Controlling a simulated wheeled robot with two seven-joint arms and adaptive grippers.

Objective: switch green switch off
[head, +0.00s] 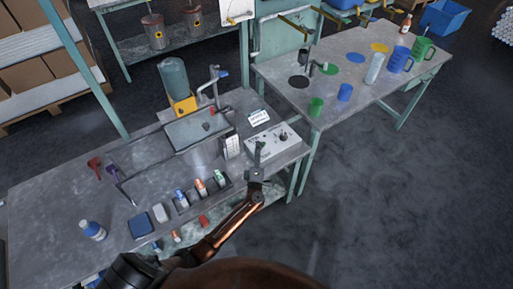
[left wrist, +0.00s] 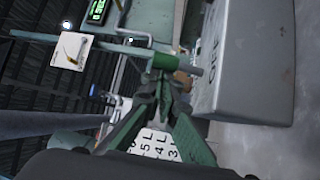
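A pale control box (head: 285,150) with a dark knob sits at the right end of the near bench. In the left wrist view the grey box (left wrist: 255,65) fills the upper right, with lettering that seems to read OFF. A green cylindrical switch handle (left wrist: 165,61) on a short grey rod sticks out towards it. My left gripper (head: 260,148) is over the near left part of the box and hides some of its face. In the wrist view its fingertips (left wrist: 163,84) come together just below the green handle; I cannot tell whether they touch it. My right gripper is out of view.
A tray (head: 198,130), a white label card (head: 259,117) and a rack of small bottles (head: 205,198) stand near the box. A second table (head: 330,85) with cups lies behind right; open floor is at right.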

